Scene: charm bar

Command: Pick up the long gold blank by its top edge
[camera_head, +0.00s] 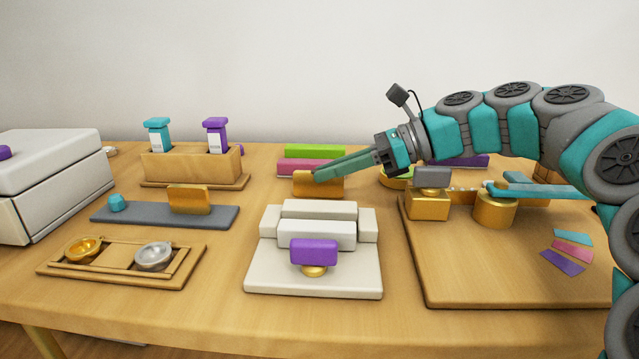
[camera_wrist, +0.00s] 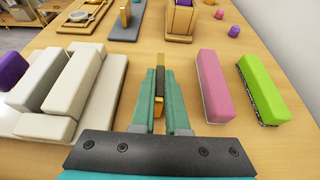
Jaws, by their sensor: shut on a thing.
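The long gold blank (camera_head: 325,187) is in the middle of the table in the head view, behind the white press. My gripper (camera_head: 316,176) reaches it from the upper right, with its fingers at the blank's top edge. In the wrist view, the gold blank (camera_wrist: 160,60) shows between the two fingers of my gripper (camera_wrist: 160,75), which are shut on it. The fingers hide part of the blank. I cannot tell whether its lower edge touches the table.
A pink block (camera_wrist: 213,85) and a green block (camera_wrist: 263,90) lie beside the gripper. The white press (camera_head: 272,277) with a purple handle stands in front. Another gold piece (camera_head: 188,199) stands on a grey tray (camera_head: 125,215) at left. A wooden board (camera_head: 500,270) is at right.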

